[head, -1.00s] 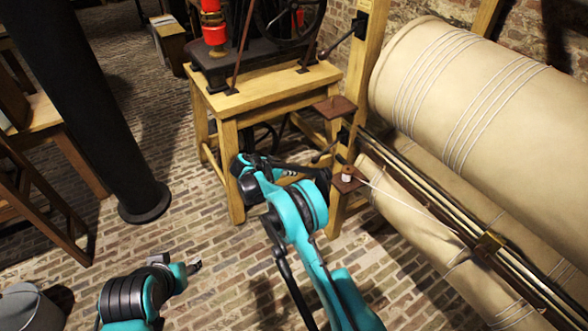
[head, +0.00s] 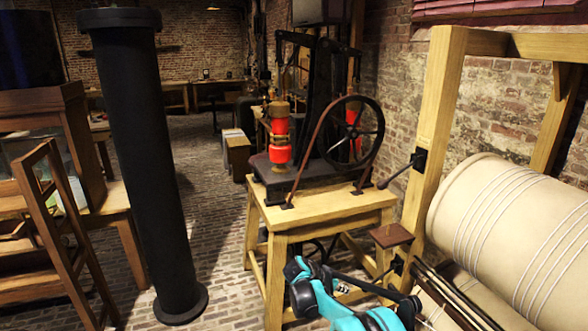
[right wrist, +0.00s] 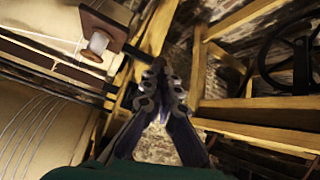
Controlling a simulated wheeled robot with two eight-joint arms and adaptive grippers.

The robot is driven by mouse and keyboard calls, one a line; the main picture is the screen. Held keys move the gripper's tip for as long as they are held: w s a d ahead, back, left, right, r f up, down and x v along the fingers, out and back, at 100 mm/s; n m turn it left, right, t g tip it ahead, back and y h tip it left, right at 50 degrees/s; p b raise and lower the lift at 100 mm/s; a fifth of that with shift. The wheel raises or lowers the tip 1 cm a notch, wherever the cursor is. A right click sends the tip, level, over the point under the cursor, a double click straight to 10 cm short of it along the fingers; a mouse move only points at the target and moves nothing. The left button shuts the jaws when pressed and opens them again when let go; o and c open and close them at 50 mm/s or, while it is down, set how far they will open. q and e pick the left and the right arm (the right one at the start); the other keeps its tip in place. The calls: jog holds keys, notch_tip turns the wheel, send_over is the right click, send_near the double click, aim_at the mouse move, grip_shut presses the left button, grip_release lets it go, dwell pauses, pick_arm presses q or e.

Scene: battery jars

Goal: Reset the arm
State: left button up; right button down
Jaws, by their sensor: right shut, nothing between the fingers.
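My right arm (head: 315,300), teal and black, rises from the bottom edge of the head view. Its gripper is partly hidden there, low in front of the wooden table's legs. In the right wrist view the right gripper (right wrist: 162,90) has its two dark fingers together, with nothing held. It points toward the wooden frame, with a small bracket carrying a white spool (right wrist: 97,43) to its upper left. My left gripper is outside the head view.
A wooden table (head: 330,212) carries a machine with a black wheel (head: 352,132) and red cylinders (head: 281,140). The large beige roller (head: 510,225) and its wooden frame (head: 437,120) stand right. A black column (head: 145,150) stands left. Brick floor (head: 222,285) is clear between column and table.

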jog(key=s+d+r+n+y, duration=0.3)
jog(key=s+r+n+y, duration=0.15)
jog(key=s+r, duration=1.1)
jog(key=s+a+f+n+t+y, duration=0.1)
jog(key=s+n+y, duration=0.1)
jog(key=s, duration=0.9)
jog(key=s+a+f+n+t+y, duration=0.1)
jog(key=s+f+n, duration=0.1)
jog(key=s, duration=1)
jog(key=shift+a+f+n+t+y, duration=0.3)
jog(key=shift+n+y, duration=0.05)
jog(key=shift+n, duration=0.3)
jog(key=shift+s, duration=0.1)
